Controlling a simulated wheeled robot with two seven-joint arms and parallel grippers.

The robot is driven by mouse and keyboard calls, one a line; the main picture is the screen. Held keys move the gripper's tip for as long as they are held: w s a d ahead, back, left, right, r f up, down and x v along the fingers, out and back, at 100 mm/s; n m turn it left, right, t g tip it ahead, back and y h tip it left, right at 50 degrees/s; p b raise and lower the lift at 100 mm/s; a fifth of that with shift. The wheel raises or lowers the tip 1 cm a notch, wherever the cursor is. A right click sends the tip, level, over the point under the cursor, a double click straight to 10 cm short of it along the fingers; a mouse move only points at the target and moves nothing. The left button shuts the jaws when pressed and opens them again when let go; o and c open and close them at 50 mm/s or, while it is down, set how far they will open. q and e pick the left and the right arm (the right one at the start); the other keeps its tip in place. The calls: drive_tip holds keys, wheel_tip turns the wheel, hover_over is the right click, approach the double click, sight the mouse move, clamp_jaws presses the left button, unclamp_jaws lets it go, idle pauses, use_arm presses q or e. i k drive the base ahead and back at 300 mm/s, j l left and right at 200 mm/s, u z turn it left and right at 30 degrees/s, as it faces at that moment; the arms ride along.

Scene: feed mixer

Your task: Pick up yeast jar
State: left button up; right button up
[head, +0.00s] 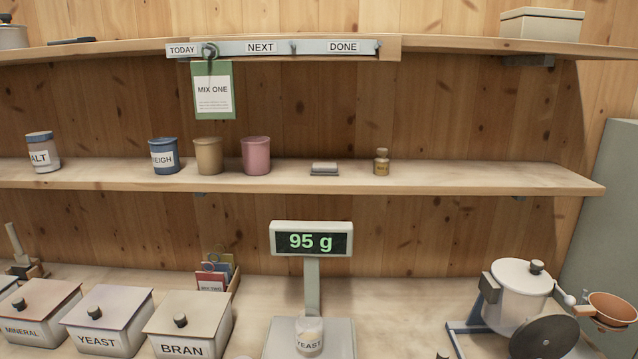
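The yeast jar (309,337) is a small pale jar with a YEAST label. It stands upright on the scale's platform (343,339), in front of the scale's post at the bottom middle of the head view. The scale display (311,241) reads 95 g. Neither of my grippers shows in the head view.
Lidded boxes marked MINERAL (40,310), YEAST (107,320) and BRAN (188,325) stand left of the scale. A drum mixer with a crank (520,290) stands at the right. A shelf (450,178) with cups and jars runs above. The counter right of the scale is mostly clear.

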sight(309, 325)
drive_tip(key=k+j+z, duration=0.15)
drive_tip(key=z, duration=0.2)
drive_tip(key=k+z, duration=0.25)
drive_tip(key=z, duration=0.15)
drive_tip(key=k+z, duration=0.2)
drive_tip(key=z, duration=0.15)
